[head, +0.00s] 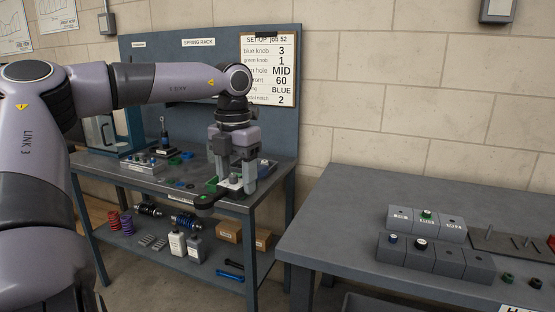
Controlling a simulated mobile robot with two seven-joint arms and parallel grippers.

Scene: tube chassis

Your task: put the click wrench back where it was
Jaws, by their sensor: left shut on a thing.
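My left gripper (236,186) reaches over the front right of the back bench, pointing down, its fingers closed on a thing. A dark bar with a round end (204,201) sticks out to the left under the fingers, at the bench's front edge. It looks like the click wrench, but the fingers hide most of it. A green part (212,185) and a pale block show right by the fingers. I cannot tell whether the bar touches the bench top. My right gripper is not in view.
The back bench (135,172) carries small parts and a blue frame. Its lower shelf holds springs, shock absorbers, bottles, boxes and two bar-like tools (230,275). A set-up board (269,70) hangs behind. The right bench (330,215) has grey blocks (436,258); its left part is clear.

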